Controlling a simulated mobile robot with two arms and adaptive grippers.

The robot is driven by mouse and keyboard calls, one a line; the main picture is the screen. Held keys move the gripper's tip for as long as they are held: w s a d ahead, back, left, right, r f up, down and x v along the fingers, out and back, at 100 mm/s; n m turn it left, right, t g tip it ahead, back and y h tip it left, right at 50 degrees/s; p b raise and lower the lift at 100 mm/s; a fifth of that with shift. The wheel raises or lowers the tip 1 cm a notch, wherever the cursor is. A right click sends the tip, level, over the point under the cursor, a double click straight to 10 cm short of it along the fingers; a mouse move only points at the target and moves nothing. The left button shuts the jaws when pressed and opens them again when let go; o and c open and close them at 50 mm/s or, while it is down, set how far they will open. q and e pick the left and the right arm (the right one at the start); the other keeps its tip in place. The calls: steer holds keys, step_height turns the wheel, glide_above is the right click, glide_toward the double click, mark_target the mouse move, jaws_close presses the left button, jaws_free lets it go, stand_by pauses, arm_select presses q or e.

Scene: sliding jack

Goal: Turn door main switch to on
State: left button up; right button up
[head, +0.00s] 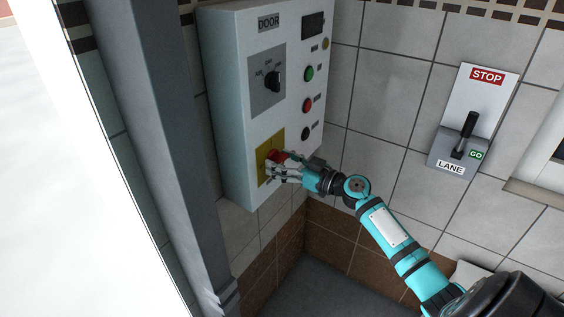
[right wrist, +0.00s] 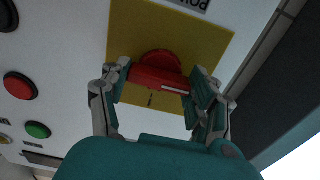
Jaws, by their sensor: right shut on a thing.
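The door panel (head: 232,104) is a pale grey box on the tiled wall, labelled DOOR at the top. Low on its front is a yellow plate with a red rotary main switch (head: 276,156). My right gripper (head: 271,172) is at this switch, its fingers on both sides of the red handle. In the right wrist view the red switch (right wrist: 158,72) sits between the two fingertips, on the yellow plate (right wrist: 135,38), and the gripper is shut on it. The fingers partly hide the switch in the head view. My left gripper is not in view.
Above the switch are a black selector knob (head: 272,82), a green button (head: 309,73) and a red button (head: 307,104). A LANE lever box (head: 475,110) is on the wall to the right. A grey post (head: 150,130) stands left of the panel.

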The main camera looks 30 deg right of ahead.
steer(key=shift+f, duration=0.1)
steer(key=m+b, duration=0.2)
steer(key=m, duration=0.1)
steer(key=shift+f, duration=0.1)
steer(key=shift+m+b, duration=0.65)
steer(key=shift+m, duration=0.35)
steer(key=m, duration=0.2)
steer(key=shift+m+b, duration=0.3)
steer(key=shift+m, duration=0.1)
steer(key=m, duration=0.4)
steer(key=shift+r, duration=0.2)
steer(key=m+p, duration=0.1)
steer(key=m, duration=0.5)
steer(key=shift+p, duration=0.4)
steer(key=shift+f, duration=0.1)
steer(key=o, duration=1.2)
steer(key=shift+s, duration=0.1)
